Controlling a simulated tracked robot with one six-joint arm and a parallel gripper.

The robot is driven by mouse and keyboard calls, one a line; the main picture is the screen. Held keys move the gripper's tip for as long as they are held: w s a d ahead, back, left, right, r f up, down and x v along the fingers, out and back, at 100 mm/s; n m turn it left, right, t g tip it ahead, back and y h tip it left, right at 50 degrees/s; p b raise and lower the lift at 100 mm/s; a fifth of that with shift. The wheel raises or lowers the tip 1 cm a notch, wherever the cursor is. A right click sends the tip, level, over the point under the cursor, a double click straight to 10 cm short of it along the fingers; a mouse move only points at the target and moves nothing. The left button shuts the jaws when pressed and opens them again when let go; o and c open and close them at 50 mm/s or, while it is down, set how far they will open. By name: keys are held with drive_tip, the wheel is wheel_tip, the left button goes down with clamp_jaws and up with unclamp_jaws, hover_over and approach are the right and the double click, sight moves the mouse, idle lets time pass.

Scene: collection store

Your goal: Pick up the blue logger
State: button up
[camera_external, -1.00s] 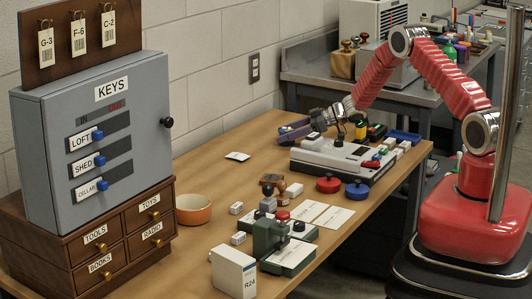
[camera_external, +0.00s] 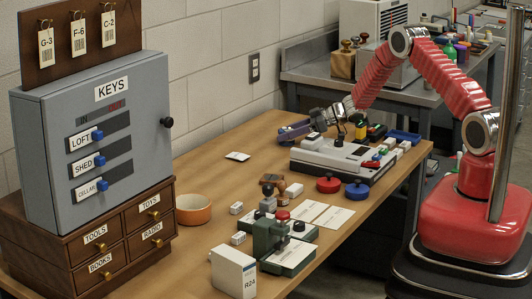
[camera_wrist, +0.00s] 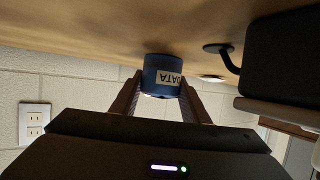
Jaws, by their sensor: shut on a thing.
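The blue logger (camera_wrist: 162,76) is a short blue cylinder with a white label reading DATA. In the wrist view it sits between the two fingers of my gripper (camera_wrist: 161,98), which is shut on it. The fingers touch its sides, and the label faces the camera. The wrist view is upside down, with the wooden tabletop along its top. In the external view my gripper is at the far side of the table, behind the white device. The logger is too small and too covered there to make out clearly.
The white device (camera_external: 335,158) stands close to my gripper. Red (camera_external: 328,185) and blue (camera_external: 357,190) round pieces lie in front of it. In the wrist view a black box (camera_wrist: 288,55) is at the right. The tabletop near the white card (camera_external: 237,156) is mostly clear.

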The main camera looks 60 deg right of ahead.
sight(287, 130)
drive_tip(key=shift+c, duration=0.5)
wheel_tip(287, 130, up, 10)
drive_tip(key=shift+r, duration=0.1)
